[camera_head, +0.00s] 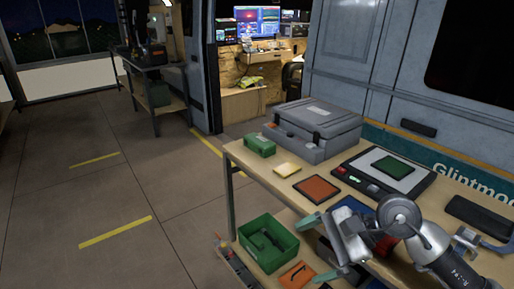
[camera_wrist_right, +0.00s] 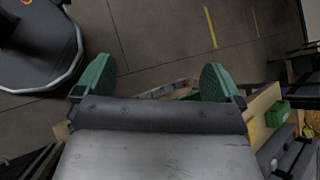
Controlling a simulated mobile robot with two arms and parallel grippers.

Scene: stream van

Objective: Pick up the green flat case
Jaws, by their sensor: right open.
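The green flat case (camera_head: 394,168) lies flat on the pale plate of a black-framed device (camera_head: 420,187) towards the back right of the table. My right gripper (camera_head: 318,248) is over the table's front edge, to the left of and nearer than the case, and well apart from it. Its green fingertips are spread wide with nothing between them, as the right wrist view (camera_wrist_right: 155,82) also shows. The green flat case does not show clearly in the wrist view. My left gripper is not in view.
A large grey case (camera_head: 316,125) and a small green box (camera_head: 260,145) stand at the table's far end. A yellow pad (camera_head: 287,169) and an orange pad (camera_head: 317,189) lie nearby. A green bin (camera_head: 268,243) sits on the lower shelf. The floor at left is free.

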